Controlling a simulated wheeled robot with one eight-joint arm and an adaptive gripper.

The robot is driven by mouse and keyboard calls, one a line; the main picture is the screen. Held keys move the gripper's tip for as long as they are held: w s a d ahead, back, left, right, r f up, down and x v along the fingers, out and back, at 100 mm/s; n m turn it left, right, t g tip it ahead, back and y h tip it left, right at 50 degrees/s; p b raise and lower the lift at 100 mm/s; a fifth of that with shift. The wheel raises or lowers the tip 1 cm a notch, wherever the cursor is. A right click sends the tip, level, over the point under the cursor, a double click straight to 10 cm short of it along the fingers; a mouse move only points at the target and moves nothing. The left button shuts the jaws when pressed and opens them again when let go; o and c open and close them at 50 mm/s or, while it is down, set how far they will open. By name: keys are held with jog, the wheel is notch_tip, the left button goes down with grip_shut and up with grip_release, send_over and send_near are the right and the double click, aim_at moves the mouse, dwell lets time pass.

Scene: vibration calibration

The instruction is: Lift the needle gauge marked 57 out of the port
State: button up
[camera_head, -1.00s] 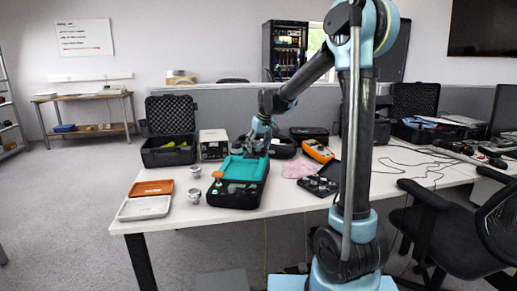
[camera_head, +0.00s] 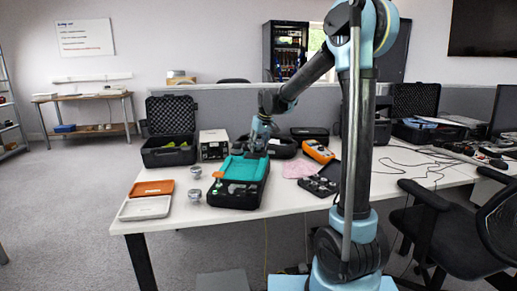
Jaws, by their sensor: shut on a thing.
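My gripper (camera_head: 254,154) points down at the back edge of the teal-topped black calibrator case (camera_head: 237,192) on the white table. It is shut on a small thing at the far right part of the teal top. That thing is mostly hidden by the fingers and fits the needle gauge, but its marking 57 is too small to read. The port is hidden too, so I cannot tell whether the gauge is in it or clear of it. A small orange-topped item (camera_head: 218,175) stands at the case's left side.
Two small metal pieces (camera_head: 195,197) stand left of the case, beside an orange tray (camera_head: 152,188) and a pale tray (camera_head: 145,208). An open black case (camera_head: 168,157) and a pale box (camera_head: 213,146) are behind. An orange meter (camera_head: 318,151) and black holder (camera_head: 319,186) lie right.

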aim_at(258, 140)
notch_tip(258, 140, up, 13)
jog(key=shift+r, duration=0.2)
dwell(0.9)
